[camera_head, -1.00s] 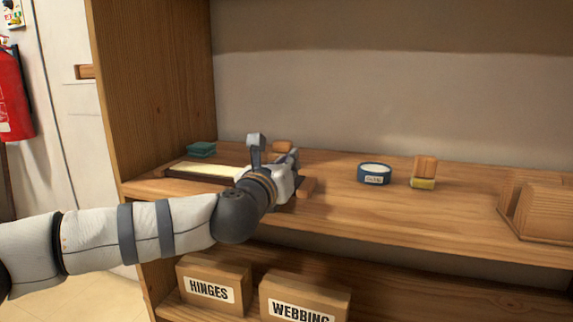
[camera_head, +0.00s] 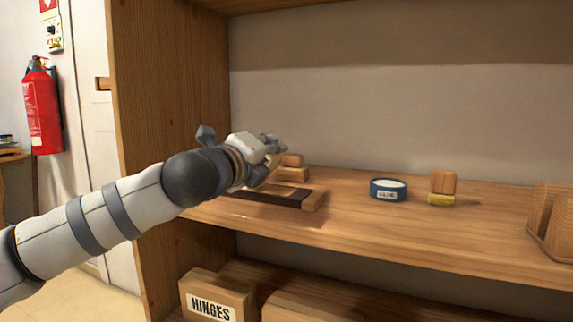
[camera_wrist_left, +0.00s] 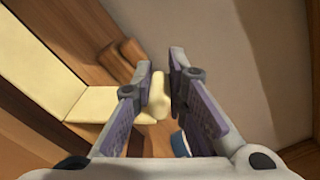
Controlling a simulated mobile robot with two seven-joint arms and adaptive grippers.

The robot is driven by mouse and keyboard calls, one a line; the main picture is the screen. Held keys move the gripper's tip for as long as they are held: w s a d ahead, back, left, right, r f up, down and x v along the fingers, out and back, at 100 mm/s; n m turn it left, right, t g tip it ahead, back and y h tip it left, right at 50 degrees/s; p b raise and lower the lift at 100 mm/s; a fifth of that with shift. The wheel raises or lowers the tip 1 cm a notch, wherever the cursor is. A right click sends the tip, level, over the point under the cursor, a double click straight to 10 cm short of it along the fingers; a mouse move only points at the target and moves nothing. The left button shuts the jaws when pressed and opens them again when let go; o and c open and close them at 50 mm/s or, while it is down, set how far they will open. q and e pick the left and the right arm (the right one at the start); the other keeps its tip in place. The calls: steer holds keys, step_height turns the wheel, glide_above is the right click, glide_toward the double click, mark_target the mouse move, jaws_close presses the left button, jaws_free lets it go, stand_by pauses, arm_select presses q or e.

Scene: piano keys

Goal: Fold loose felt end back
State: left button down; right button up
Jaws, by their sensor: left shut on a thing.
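The felt is a cream strip (camera_wrist_left: 98,103) on a dark tray-like wooden piece, seen at the left of the left wrist view. In the head view my arm hides most of it. My left gripper (camera_head: 277,146) is above the strip, and in the left wrist view its fingers (camera_wrist_left: 161,72) are shut on the loose cream felt end (camera_wrist_left: 159,97). The held end stands up from the strip. A dark brown bed (camera_head: 270,196) lies bare beside a wooden end block (camera_head: 314,200). My right gripper is not in view.
A blue glue tub (camera_head: 388,190) and a wooden block with a yellow base (camera_head: 442,190) stand to the right on the shelf. A slotted wooden holder (camera_head: 553,220) is at the far right. The shelf's side wall (camera_head: 175,110) is close on the left.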

arm_select(q)
steer(key=a+n, duration=0.1)
steer(key=a+n+b, duration=0.1)
steer(key=n, duration=0.1)
steer(key=shift+w+r, duration=0.1)
steer(key=shift+w, duration=0.25)
steer(key=shift+w+a+n+b, duration=0.2)
steer(key=shift+a+n+b, duration=0.15)
steer(key=shift+a+n, duration=0.3)
steer(key=shift+w+a, duration=0.15)
steer(key=shift+a, duration=0.35)
steer(key=shift+w+a, duration=0.25)
steer(key=shift+a, duration=0.3)
steer(key=shift+a+f, duration=0.1)
steer(key=shift+f, duration=0.15)
steer(key=shift+w+a+f+b, duration=0.25)
steer(key=shift+a+f+b, duration=0.25)
steer(key=shift+f, duration=0.25)
steer(key=c, duration=1.6)
jaws_free()
